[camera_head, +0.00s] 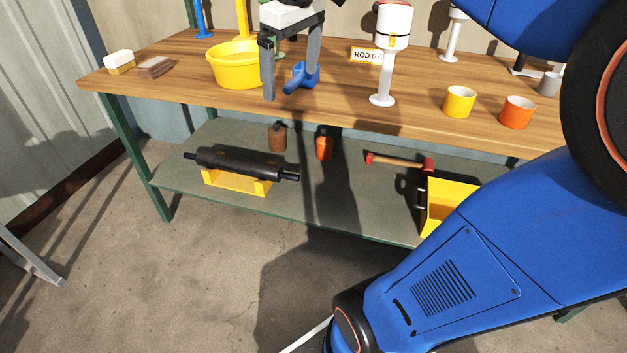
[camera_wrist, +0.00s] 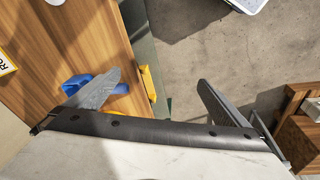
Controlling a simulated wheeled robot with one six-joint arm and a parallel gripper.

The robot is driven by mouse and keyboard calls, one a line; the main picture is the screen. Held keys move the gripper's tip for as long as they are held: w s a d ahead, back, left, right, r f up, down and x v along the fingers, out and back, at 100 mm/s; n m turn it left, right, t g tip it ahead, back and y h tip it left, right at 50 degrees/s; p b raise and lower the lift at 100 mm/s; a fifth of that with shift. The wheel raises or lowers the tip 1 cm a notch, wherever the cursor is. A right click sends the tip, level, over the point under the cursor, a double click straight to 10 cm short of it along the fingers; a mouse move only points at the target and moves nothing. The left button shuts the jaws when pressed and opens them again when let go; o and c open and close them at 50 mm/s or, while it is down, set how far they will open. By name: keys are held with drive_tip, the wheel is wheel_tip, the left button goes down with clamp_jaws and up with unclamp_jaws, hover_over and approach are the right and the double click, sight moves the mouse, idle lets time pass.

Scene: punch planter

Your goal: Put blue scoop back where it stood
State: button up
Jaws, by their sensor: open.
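The blue scoop (camera_head: 304,74) lies on the wooden workbench (camera_head: 190,92), just right of the yellow tub. Its handle points toward the bench's front edge. My gripper (camera_head: 290,91) is open above the bench, its two grey fingers pointing down and spread apart. In the head view the scoop shows between the fingers, partly behind the right one. In the wrist view my gripper (camera_wrist: 158,80) has one finger over the scoop (camera_wrist: 74,84), hiding its middle. The other finger is over the floor side. Whether a finger touches the scoop I cannot tell.
The yellow tub (camera_head: 233,70) stands left of my gripper. A white cup-topped stand (camera_head: 382,99), a yellow cup (camera_head: 459,102) and an orange cup (camera_head: 516,112) stand to the right. A sign (camera_head: 366,55) reads "ROD 6". The bench front between tub and stand is clear.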

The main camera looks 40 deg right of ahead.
drive_tip(key=s+a+f+m+t, duration=0.1)
drive_tip(key=s+a+f, duration=0.2)
drive_tip(key=s+f, duration=0.5)
drive_tip(key=s+a+f+m+t, duration=0.1)
drive_tip(key=s+a+f+m, duration=0.1)
drive_tip(key=s+f, duration=0.6)
wheel_tip(320, 180, down, 4)
drive_tip(key=shift+a+r+m, duration=0.1)
drive_tip(key=shift+a+m, duration=0.2)
drive_tip(key=shift+a, duration=0.1)
